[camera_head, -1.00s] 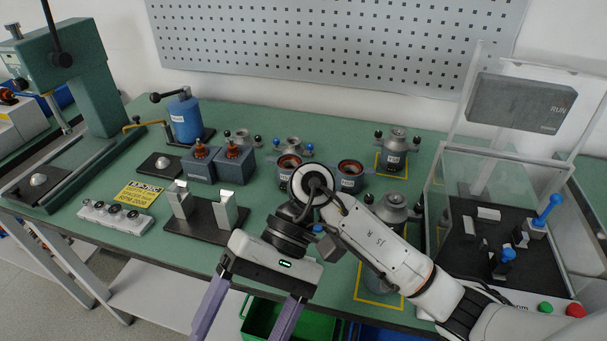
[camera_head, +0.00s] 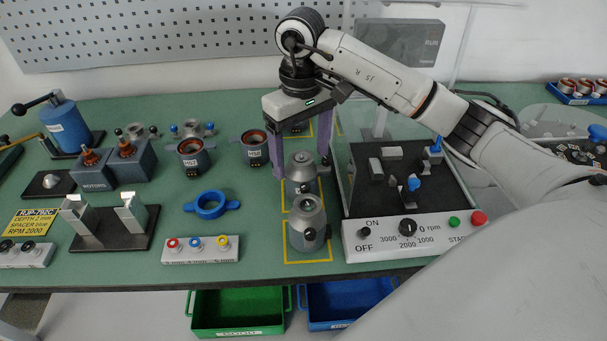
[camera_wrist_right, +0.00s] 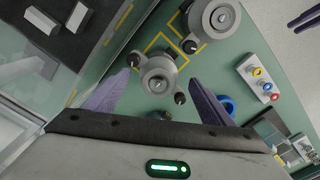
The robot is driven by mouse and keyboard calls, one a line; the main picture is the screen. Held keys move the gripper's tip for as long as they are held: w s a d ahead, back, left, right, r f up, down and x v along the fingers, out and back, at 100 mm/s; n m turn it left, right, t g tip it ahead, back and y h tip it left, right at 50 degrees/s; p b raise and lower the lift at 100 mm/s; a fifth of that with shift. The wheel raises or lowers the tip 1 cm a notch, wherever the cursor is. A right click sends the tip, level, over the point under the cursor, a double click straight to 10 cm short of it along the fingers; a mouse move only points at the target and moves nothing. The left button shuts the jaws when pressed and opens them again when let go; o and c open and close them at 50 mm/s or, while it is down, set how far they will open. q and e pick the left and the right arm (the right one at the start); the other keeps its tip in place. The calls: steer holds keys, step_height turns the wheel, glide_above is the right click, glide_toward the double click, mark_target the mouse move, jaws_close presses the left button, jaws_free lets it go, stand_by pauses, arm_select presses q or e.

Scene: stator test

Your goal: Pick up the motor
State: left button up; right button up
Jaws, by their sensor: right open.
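A grey motor (camera_head: 301,170) stands upright in the middle yellow-marked square; in the right wrist view the motor (camera_wrist_right: 157,74) shows from above, with dark knobs on its sides. A second grey motor (camera_head: 307,222) stands in the front square, also seen in the wrist view (camera_wrist_right: 214,17). My right gripper (camera_head: 302,172) is open, its purple fingers pointing down on either side of the middle motor. In the wrist view the fingertips of the right gripper (camera_wrist_right: 162,78) flank this motor, apart from it. Purple prongs at the wrist view's top right look like my left gripper (camera_wrist_right: 306,18); their opening is unclear.
The test stand (camera_head: 407,235) with a clear cover and buttons is close on the right. A blue ring (camera_head: 209,213), a button strip (camera_head: 200,256) and stators (camera_head: 192,165) are to the left. Green (camera_head: 240,320) and blue bins are below the front edge.

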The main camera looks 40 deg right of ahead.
mark_target(300, 172)
steer(key=shift+w+d+f+p, duration=0.1)
steer(key=shift+f+p, duration=0.2)
steer(key=shift+f, duration=1.3)
steer(key=shift+w+f+p, duration=0.1)
steer(key=shift+f+p, duration=0.2)
steer(key=shift+f, duration=1.3)
steer(key=shift+r, duration=0.1)
steer(key=c, duration=1.8)
steer(key=shift+o, duration=0.2)
steer(key=shift+r, duration=0.1)
steer(key=shift+w+r, duration=0.1)
steer(key=shift+r, duration=0.05)
step_height(300, 172, up, 6)
steer(key=shift+b, duration=0.8)
steer(key=shift+w+a+r, duration=0.1)
steer(key=shift+a+r, duration=0.2)
steer(key=shift+r, duration=0.05)
steer(key=w+a+b, duration=0.1)
steer(key=w+a, duration=0.4)
steer(key=a, duration=0.3)
steer(key=w+a+b, duration=0.2)
steer(key=w+a, duration=0.2)
steer(key=a, duration=0.3)
steer(key=s+d+r, duration=0.2)
steer(key=s, duration=0.8)
steer(key=s+d+r, duration=0.3)
steer(key=s, duration=0.8)
steer(key=shift+d+r, duration=0.3)
steer(key=shift+d, duration=0.05)
